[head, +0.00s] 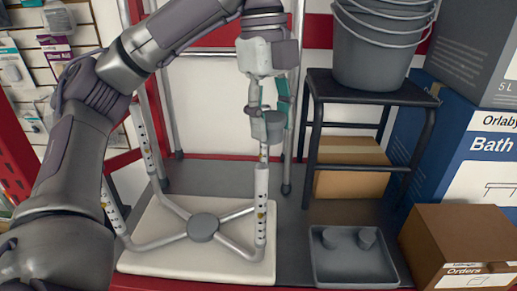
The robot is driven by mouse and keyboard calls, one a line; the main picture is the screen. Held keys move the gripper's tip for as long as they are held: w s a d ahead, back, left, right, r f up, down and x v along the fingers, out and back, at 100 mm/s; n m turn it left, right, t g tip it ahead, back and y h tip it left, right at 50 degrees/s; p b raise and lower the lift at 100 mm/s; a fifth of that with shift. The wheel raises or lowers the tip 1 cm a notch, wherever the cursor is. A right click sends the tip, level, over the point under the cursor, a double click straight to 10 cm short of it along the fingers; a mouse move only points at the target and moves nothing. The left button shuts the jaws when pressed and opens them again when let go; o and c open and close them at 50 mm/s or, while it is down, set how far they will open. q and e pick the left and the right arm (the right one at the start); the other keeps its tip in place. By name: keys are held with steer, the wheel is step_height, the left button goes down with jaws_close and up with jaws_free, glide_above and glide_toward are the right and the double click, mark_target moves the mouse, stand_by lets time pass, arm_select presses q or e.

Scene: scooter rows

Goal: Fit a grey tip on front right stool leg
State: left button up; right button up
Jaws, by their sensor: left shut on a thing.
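The stool lies upside down, its white seat (150,268) flat below and its legs pointing up around a grey hub (203,227). The front right leg (261,205) is a pale tube with holes, standing upright. My left gripper (269,106) is above this leg, shut on a grey tip (267,127). The tip is roughly in line with the leg; a narrower tube piece shows between them, and I cannot tell whether it belongs to this leg or the one behind. My right gripper is out of view.
A black step stool (372,98) with stacked grey buckets (382,45) stands behind the tray. A brown box (455,240) and blue box (470,140) are at the right. Metal frame tubes stand behind the stool; packets hang at the left.

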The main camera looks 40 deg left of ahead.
mark_target(261, 166)
arm_select(q)
steer(key=f, duration=0.1)
steer(key=a+f, duration=0.1)
steer(key=shift+s+a+f, duration=0.2)
steer(key=shift+f, duration=0.15)
steer(key=shift+s+f, duration=0.2)
steer(key=shift+f, duration=1.5)
steer(key=shift+w+f, duration=0.1)
steer(key=shift+f, duration=0.25)
steer(key=o, duration=1)
steer(key=shift+o, duration=0.2)
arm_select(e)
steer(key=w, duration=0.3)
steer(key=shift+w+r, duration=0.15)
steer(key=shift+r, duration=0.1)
arm_select(q)
steer(key=shift+r, duration=0.15)
